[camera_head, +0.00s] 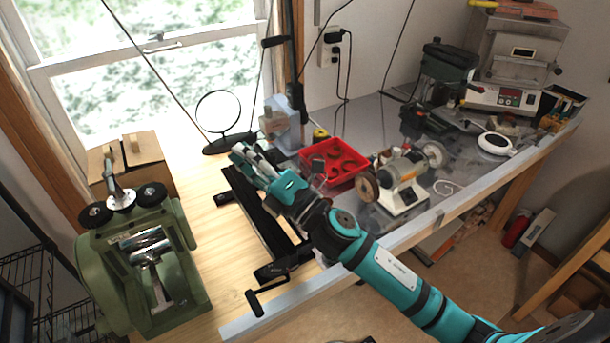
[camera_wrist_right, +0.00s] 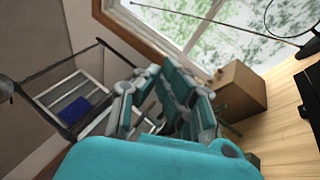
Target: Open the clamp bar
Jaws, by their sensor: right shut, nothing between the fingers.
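A long black bench tool (camera_head: 256,222) lies on the wooden tabletop, left of the red tray in the head view. Its long bar looks like the clamp bar, but my right arm covers part of it, so I cannot tell whether it is open. A black handle (camera_head: 262,296) sticks out at its near end. My right gripper (camera_head: 240,152) is over the far end of the tool, shut and empty. I cannot tell whether it touches the tool. In the right wrist view, the gripper's fingers (camera_wrist_right: 152,75) are together with nothing between them. My left gripper is not in view.
A green rolling mill (camera_head: 145,260) stands left, before a cardboard box (camera_head: 140,165). A red tray (camera_head: 335,163) and a bench grinder (camera_head: 402,182) are right of my gripper. A round mirror (camera_head: 219,112) stands behind. Bare wood lies between mill and black tool.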

